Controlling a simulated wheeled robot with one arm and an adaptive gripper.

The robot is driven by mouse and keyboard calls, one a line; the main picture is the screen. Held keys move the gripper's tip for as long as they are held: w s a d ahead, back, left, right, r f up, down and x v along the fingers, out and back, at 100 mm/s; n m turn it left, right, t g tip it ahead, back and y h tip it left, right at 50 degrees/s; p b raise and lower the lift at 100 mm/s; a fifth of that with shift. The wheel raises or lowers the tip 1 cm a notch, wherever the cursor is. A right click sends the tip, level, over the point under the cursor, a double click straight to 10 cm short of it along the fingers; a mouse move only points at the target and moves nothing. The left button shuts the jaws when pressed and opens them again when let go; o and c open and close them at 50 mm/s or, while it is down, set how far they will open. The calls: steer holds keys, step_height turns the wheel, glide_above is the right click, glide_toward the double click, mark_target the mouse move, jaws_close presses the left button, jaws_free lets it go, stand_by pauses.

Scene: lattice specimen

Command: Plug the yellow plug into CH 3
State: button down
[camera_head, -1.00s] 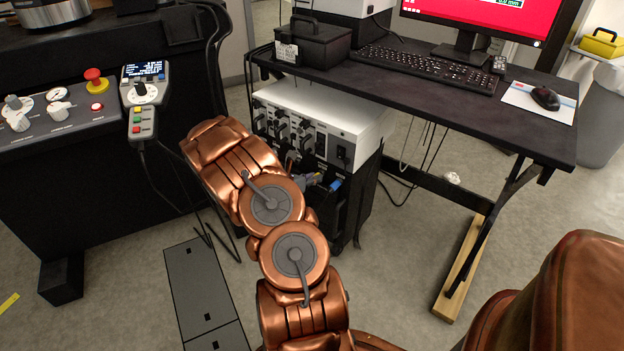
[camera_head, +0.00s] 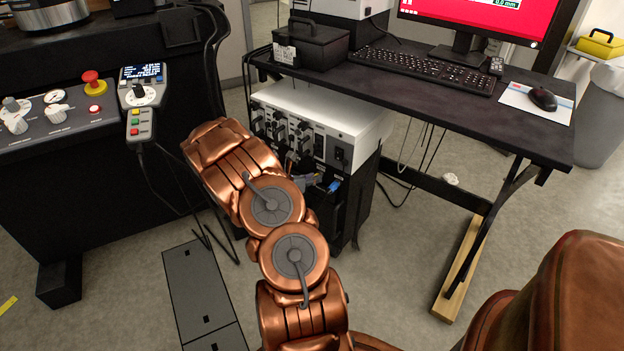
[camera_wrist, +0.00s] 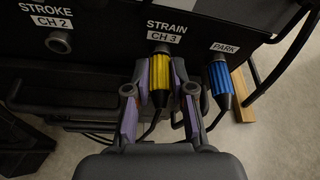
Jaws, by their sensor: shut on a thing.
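The yellow plug (camera_wrist: 158,82) stands in line with the CH 3 socket (camera_wrist: 161,47), under the STRAIN CH 3 label. Its front end meets the socket in the wrist view; how deep it sits I cannot tell. My gripper (camera_wrist: 160,90) is shut on the yellow plug, one purple-padded finger on each side. The plug's cable runs down behind the gripper. In the head view, my arm hides the gripper and the yellow plug. The grey-white box (camera_head: 335,110) with the connector panel stands under the desk.
A blue plug (camera_wrist: 218,80) sits at PARK, close to the right of my gripper. The CH 2 socket (camera_wrist: 60,42) at left is empty. Loose dark cables hang around the panel. The desk (camera_head: 440,105) overhangs the box, and a black machine (camera_head: 100,190) stands at left.

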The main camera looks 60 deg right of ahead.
steer(key=c, duration=0.9)
jaws_free()
steer(key=o, duration=0.5)
steer(key=shift+c, duration=0.2)
steer(key=shift+p+v, duration=0.75)
steer(key=shift+v, duration=1.7)
